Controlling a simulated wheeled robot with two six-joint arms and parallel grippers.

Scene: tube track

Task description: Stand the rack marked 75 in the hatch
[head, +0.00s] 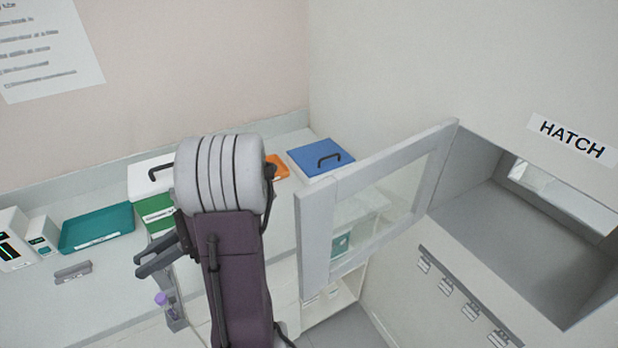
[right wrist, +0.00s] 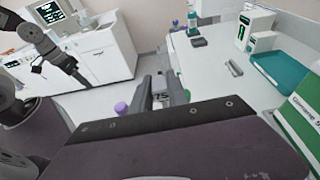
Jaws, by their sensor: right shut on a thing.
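My right gripper (head: 146,263) is shut on the rack (head: 175,312), a grey holder hanging below the fingers in front of the bench, partly hidden by my arm. A purple-capped tube (head: 161,299) shows at its left side. My left gripper (right wrist: 74,72) shows small and dark in the right wrist view.
The bench (head: 100,300) holds a teal tray (head: 97,229), a green and white box (head: 153,205), a blue-lidded box (head: 320,157) and a small grey block (head: 73,271). The open door stands between my right arm and the hatch. Several hooks with tags (head: 470,311) are below the hatch.

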